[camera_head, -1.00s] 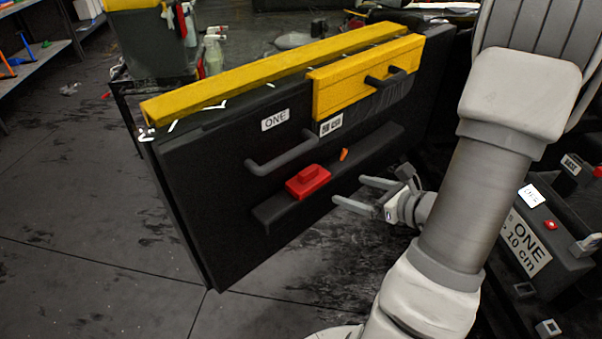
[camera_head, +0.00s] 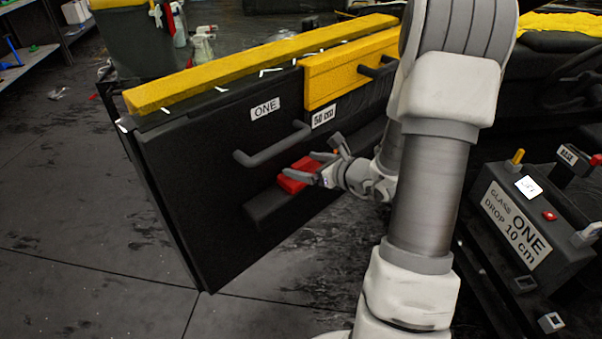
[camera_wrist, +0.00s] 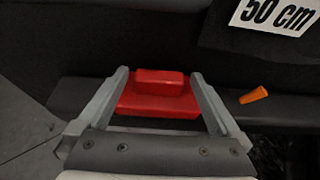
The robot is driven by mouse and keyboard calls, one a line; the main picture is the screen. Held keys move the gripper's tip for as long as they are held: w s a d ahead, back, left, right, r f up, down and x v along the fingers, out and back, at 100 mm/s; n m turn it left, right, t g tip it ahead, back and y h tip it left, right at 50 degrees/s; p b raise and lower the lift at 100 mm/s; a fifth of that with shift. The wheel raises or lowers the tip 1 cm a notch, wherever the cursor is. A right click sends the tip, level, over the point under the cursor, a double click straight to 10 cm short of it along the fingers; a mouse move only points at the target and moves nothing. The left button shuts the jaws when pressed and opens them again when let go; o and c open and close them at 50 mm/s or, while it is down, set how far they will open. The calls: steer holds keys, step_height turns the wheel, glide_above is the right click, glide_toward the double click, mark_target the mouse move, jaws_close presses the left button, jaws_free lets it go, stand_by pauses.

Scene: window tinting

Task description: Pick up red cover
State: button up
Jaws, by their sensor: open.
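The red cover (camera_head: 291,179) is a flat red block with a raised grip on top. It sits on the narrow dark ledge (camera_head: 262,209) of the black door panel. In the wrist view the red cover (camera_wrist: 158,92) lies between my two fingers, with its raised part near the fingertips. My gripper (camera_head: 308,167) is open, with its fingers on either side of the cover. In the wrist view my gripper (camera_wrist: 159,74) straddles the cover; whether the fingers touch its sides I cannot tell. Part of the cover is hidden behind the fingers in the head view.
An orange plug (camera_wrist: 253,95) lies on the ledge right of my fingers. A dark handle (camera_head: 272,148) sticks out above the cover. The yellow block (camera_head: 345,72) is higher on the panel. A black box labelled ONE (camera_head: 520,225) stands at right.

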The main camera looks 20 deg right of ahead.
steer(key=shift+x, duration=0.9)
steer(key=shift+c, duration=0.3)
steer(key=shift+s, duration=0.1)
steer(key=c, duration=1.3)
steer(key=shift+o, duration=0.2)
